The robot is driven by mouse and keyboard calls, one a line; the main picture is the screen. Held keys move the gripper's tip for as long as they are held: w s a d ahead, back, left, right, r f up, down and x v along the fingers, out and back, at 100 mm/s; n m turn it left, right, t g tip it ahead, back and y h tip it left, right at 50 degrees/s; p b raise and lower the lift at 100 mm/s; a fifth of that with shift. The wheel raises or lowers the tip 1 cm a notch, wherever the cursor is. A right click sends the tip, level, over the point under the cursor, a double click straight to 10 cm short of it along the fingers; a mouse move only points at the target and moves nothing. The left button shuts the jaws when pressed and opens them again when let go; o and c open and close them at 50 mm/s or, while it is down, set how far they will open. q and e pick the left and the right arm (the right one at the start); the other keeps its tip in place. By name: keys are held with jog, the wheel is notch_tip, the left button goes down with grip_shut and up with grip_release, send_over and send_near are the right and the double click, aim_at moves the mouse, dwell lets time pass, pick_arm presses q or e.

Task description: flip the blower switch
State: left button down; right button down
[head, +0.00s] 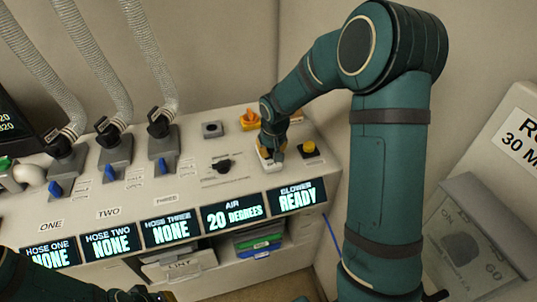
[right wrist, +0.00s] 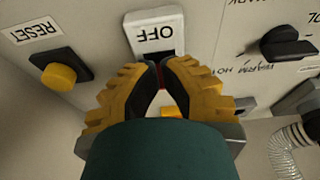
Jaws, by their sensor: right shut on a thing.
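The blower switch (head: 266,165) is a small white plate near the right end of the sloping panel. In the right wrist view its plate (right wrist: 155,32) shows the word OFF upside down. My right gripper (head: 272,151) is down at this switch. In the right wrist view its yellow and black fingers (right wrist: 162,72) are shut together at the plate's lower edge, on the switch's lever, which they mostly hide. The blower display (head: 297,197) below reads READY. At the bottom left, part of my left arm shows with dark pieces of its hand (head: 140,294); its jaws cannot be made out.
A yellow reset button (head: 309,147) is close right of the switch. A black air knob (head: 222,165) is to its left, and an orange-yellow part (head: 250,119) behind. Hose sockets with blue levers (head: 165,168) stand further left. A wall is close on the right.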

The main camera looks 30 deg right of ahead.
jog(key=shift+w+d, duration=0.1)
jog(key=shift+w, duration=0.25)
dwell(0.4)
jog(key=shift+s, duration=0.4)
dwell(0.4)
notch_tip(320, 180, up, 7)
jog(key=p, duration=0.4)
jog(key=shift+p, duration=0.35)
dwell(0.5)
